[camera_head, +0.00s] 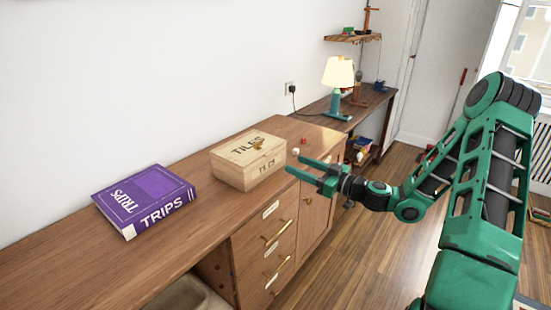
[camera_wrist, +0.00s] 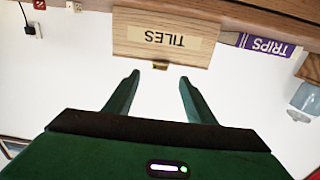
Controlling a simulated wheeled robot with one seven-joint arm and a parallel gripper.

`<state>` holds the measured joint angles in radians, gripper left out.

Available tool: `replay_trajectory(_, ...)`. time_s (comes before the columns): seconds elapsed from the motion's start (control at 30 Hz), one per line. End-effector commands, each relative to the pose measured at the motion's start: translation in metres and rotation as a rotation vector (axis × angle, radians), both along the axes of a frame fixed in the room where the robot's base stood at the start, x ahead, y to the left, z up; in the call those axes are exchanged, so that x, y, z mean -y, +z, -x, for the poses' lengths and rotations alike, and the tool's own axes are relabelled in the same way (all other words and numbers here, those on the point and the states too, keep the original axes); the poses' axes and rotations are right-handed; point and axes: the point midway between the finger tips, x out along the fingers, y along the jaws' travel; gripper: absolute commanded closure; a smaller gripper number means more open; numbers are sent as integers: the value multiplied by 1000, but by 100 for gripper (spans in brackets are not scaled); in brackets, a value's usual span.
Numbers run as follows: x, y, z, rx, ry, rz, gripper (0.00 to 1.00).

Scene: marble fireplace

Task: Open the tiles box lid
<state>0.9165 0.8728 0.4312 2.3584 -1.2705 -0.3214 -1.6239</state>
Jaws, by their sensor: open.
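The tiles box (camera_head: 231,174) is a pale wooden box on the brown cabinet, with "TILES" lettering and a dark emblem on its lid (camera_head: 248,147). The lid looks shut. In the wrist view, which is upside down, the box front (camera_wrist: 125,38) carries a "TILES" label and a small brass-coloured catch (camera_wrist: 160,66) at the lid edge. My gripper (camera_head: 293,163) is open and empty, just to the right of the box front, pointing at it. In the wrist view, my gripper (camera_wrist: 159,76) has its two fingertips apart on either side of the catch, with no visible contact.
A purple "TRIPS" box (camera_head: 145,199) lies left of the tiles box and also shows in the wrist view (camera_wrist: 265,44). Small white and red dice (camera_head: 304,141) lie behind my fingers. A teal lamp (camera_head: 338,85) stands on the far desk. Bare cabinet top separates the boxes.

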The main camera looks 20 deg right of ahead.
Motion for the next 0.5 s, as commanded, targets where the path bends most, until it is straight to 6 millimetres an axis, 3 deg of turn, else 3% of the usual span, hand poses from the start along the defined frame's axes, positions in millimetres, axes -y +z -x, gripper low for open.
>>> replay_trajectory(0.5,-50,1,-64,2,5,1,50)
